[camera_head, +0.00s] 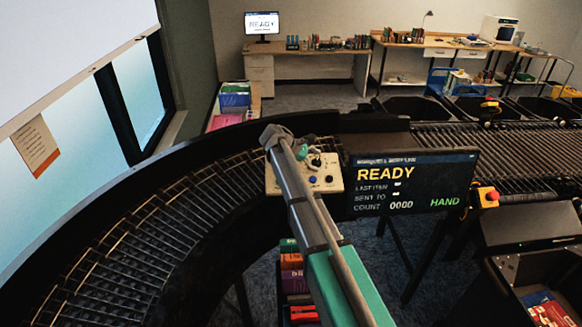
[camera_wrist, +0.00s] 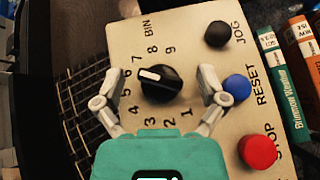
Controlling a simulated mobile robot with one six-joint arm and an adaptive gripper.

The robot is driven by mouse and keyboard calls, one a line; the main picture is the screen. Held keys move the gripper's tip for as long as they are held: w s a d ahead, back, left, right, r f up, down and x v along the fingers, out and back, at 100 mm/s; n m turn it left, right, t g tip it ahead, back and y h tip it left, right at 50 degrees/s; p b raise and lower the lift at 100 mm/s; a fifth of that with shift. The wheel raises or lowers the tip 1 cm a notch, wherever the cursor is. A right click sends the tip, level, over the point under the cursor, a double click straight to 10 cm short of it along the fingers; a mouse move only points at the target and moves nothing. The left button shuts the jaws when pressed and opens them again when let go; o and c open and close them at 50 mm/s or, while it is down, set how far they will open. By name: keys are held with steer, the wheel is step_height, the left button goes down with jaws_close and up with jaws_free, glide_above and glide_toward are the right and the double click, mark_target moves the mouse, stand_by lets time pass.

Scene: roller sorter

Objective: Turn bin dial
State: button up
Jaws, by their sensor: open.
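The bin dial (camera_wrist: 160,83) is a black round knob with a white pointer mark on a cream control panel (camera_wrist: 205,150).
The panel also bears a black JOG knob (camera_wrist: 218,34), a blue RESET button (camera_wrist: 236,88) and a red STOP button (camera_wrist: 258,152). A screen (camera_head: 412,183) reads READY, count 0000, HAND. A curved roller conveyor (camera_head: 150,230) runs behind and left; books (camera_wrist: 285,85) stand beside the panel.

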steer(key=n+t+b, duration=0.1)
steer(key=n, duration=0.1)
steer(key=n+t, duration=0.1)
steer(key=t, duration=0.1)
steer(key=shift+s+f+n+t+h+b, duration=0.1)
steer(key=shift+s+n+t+h+b, duration=0.1)
steer(key=shift+n+t+h+b, duration=0.15)
steer(key=n+t+y+b, duration=0.1)
steer(key=n+t, duration=0.3)
steer(key=shift+n+b, duration=0.25)
steer(key=shift+b, duration=0.1)
steer(key=shift+a+r+t, duration=0.1)
steer(key=shift+r+t, duration=0.1)
steer(key=shift+t, duration=0.05)
steer(key=p+v, duration=0.5)
steer(key=v, duration=0.8)
steer(key=shift+a, duration=0.15)
steer(key=shift+s+r, duration=0.1)
